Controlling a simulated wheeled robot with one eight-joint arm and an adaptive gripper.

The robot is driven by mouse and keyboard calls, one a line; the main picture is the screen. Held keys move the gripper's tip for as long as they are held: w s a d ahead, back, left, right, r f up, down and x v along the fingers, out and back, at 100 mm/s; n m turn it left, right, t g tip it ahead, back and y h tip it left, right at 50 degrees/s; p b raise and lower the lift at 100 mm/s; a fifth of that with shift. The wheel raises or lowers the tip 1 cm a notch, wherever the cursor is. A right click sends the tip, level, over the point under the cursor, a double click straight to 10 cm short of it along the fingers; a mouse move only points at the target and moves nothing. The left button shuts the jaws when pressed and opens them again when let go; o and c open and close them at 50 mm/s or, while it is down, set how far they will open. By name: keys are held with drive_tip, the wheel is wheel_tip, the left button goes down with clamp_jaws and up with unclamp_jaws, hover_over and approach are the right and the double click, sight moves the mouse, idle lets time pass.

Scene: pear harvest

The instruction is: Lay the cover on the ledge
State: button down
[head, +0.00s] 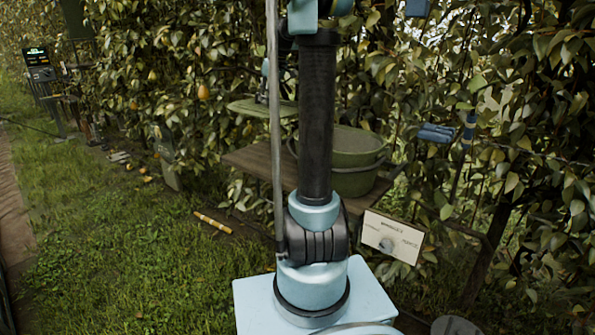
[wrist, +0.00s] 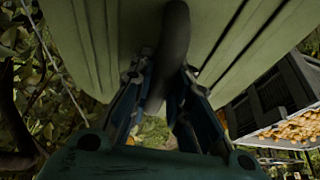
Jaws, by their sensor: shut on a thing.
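The cover (head: 252,108) is a flat green lid, held up in the air above the left part of the brown wooden ledge (head: 243,158). In the wrist view the ribbed cover (wrist: 95,40) fills the top, with its dark curved handle (wrist: 174,40) between my fingers. My gripper (wrist: 168,80) is shut on that handle. A gap shows between cover and ledge in the head view. A green bucket (head: 352,180) stands on the ledge, right of the cover and partly behind my arm; its top looks open.
A white sign with a dial (head: 390,237) stands at the front right. Leafy branches surround the ledge, and a blue clipper-like thing (head: 437,132) hangs at right. A grey crate with orange fruit (wrist: 285,130) shows in the wrist view.

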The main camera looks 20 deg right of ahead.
drive_tip(key=f, duration=2)
drive_tip(key=shift+s+f, duration=0.2)
drive_tip(key=shift+f, duration=0.05)
drive_tip(key=c, duration=1.5)
unclamp_jaws()
drive_tip(key=v, duration=1.2)
